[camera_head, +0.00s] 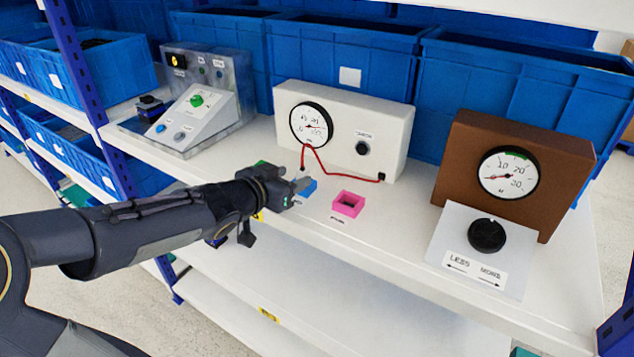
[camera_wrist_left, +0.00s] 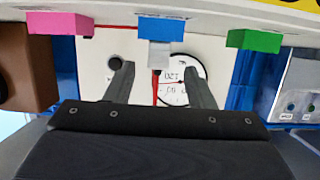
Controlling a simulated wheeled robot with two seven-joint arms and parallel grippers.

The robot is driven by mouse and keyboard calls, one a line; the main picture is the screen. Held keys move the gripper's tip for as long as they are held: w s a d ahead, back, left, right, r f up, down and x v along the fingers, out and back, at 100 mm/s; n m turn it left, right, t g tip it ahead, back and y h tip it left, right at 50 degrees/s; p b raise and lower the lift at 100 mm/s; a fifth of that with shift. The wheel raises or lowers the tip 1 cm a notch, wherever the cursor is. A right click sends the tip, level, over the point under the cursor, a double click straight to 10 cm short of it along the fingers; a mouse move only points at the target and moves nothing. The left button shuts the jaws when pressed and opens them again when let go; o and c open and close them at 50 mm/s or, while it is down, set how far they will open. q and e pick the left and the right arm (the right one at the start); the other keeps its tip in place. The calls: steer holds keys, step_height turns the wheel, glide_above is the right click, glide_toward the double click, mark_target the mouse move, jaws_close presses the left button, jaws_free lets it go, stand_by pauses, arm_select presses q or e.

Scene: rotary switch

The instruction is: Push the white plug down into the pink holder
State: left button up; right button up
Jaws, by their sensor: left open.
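The pink holder (camera_head: 348,204) sits on the white shelf in front of the white meter box, with a dark opening in its top; in the left wrist view it shows at the upper left (camera_wrist_left: 60,24). The white plug (camera_wrist_left: 160,56) stands in the blue holder (camera_wrist_left: 161,29) in that upside-down view, with a red wire at it. In the head view the gripper mostly hides the plug, and the blue holder (camera_head: 309,187) shows just beside the fingers. My left gripper (camera_head: 303,182) is open, with its fingers on either side of the plug, not visibly touching it. My right gripper is out of view.
The white meter box (camera_head: 343,127) has a round dial and a red wire. A green holder (camera_wrist_left: 254,40) is beside the blue one. A brown gauge box (camera_head: 510,150) with a black knob (camera_head: 487,235) stands right; a grey control panel (camera_head: 197,118) stands left.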

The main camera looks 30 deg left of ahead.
mark_target(300, 173)
arm_select(q)
steer(key=b+x, duration=0.1)
steer(key=x, duration=0.5)
steer(key=shift+w+f, duration=0.1)
steer(key=shift+w, duration=0.25)
steer(key=shift+d, duration=0.1)
steer(key=c, duration=1.1)
steer(key=shift+o, duration=0.2)
jaws_close()
